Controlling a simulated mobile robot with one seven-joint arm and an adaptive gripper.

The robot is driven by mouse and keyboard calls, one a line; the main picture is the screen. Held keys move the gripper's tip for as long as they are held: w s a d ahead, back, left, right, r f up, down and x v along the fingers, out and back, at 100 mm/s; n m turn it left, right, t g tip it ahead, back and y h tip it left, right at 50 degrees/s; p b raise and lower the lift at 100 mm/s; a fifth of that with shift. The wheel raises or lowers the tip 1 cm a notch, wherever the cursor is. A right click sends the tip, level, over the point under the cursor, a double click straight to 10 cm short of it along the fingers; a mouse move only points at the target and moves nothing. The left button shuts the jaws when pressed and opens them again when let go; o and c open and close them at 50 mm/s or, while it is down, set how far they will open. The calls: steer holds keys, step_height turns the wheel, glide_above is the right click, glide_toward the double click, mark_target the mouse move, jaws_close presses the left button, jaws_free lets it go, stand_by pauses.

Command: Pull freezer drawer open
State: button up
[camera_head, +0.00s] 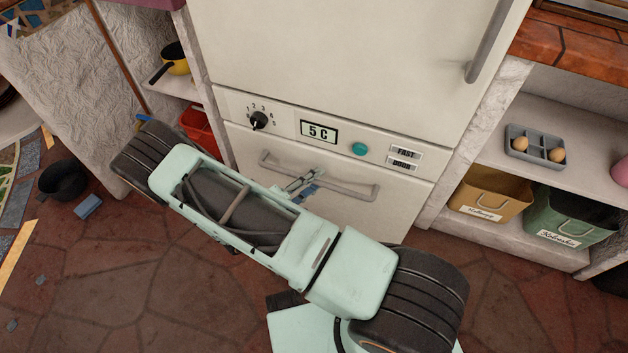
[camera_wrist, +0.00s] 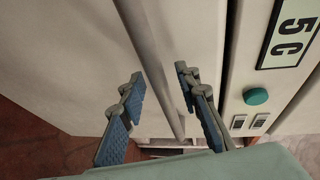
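The freezer drawer (camera_head: 400,215) is the pale lower front of the fridge, below the control panel. In the head view it looks flush, or nearly flush, with the panel. Its grey bar handle (camera_head: 345,190) runs across the front. My gripper (camera_head: 301,182) is at the middle of this handle, partly hidden behind my arm. In the wrist view, the handle (camera_wrist: 152,55) passes between the two blue-padded fingers of my gripper (camera_wrist: 158,80). The fingers are apart, with a visible gap on each side of the bar. Contact with the handle does not show.
The control panel (camera_head: 285,120) has a dial, a "5 C" display and a green button. An upper door (camera_head: 350,60) is above it. Right shelves hold an egg tray (camera_head: 535,150) and bins (camera_head: 490,195).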

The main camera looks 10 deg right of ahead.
jaws_close()
